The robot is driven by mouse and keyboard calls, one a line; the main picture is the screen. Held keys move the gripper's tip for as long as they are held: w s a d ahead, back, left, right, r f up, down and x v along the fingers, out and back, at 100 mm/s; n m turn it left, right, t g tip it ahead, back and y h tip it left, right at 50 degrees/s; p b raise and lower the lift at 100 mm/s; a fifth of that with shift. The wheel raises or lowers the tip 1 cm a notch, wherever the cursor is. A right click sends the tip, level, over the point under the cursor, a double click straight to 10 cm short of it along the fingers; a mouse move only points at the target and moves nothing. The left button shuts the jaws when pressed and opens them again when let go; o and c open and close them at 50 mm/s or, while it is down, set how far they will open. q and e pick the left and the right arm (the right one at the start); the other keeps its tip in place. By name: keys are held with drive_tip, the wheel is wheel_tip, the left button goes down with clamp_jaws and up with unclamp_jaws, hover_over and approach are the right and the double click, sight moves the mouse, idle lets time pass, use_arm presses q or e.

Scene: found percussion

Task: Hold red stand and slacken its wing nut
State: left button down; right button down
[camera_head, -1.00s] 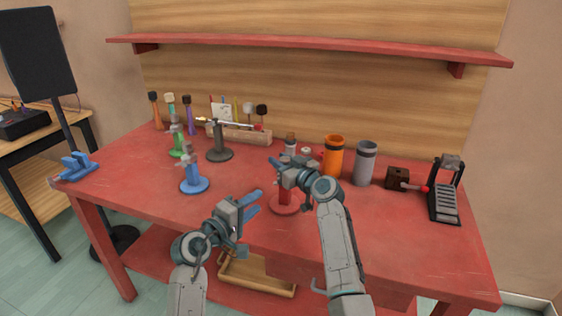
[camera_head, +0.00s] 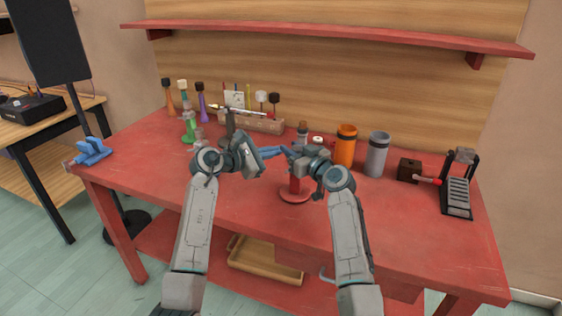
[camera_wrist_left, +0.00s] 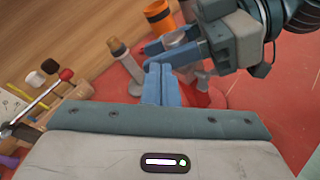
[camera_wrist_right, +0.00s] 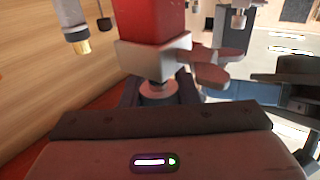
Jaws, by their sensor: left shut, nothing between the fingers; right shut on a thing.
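The red stand (camera_head: 296,188) stands on the red table, its round base (camera_head: 297,196) flat on the top. My right gripper (camera_head: 292,152) is shut on the upper part of the stand; the right wrist view shows the red post (camera_wrist_right: 152,20), a pale collar (camera_wrist_right: 150,58) and the grey wing nut (camera_wrist_right: 215,65) sticking out to one side. My left gripper (camera_head: 283,151) is shut and empty, its blue fingertips close beside the stand's top. In the left wrist view its closed fingers (camera_wrist_left: 157,80) point toward the stand; whether they touch the wing nut I cannot tell.
A green stand (camera_head: 189,130) and a dark stand (camera_head: 230,125) are to the left. The table's front is clear.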

use_arm(q)
drive_tip(key=w+r+n+g, duration=0.4)
drive_tip(key=w+n+g, duration=0.1)
drive_tip(key=n, duration=0.8)
drive_tip(key=s+a+r+n+g+y, duration=0.4)
drive_tip(key=n+g, duration=0.4)
drive_tip(key=n, duration=1)
drive_tip(key=a+f+x, duration=0.1)
drive_tip(key=x, duration=1.1)
drive_tip(key=shift+w+h, duration=0.2)
drive_tip(key=shift+h, duration=0.1)
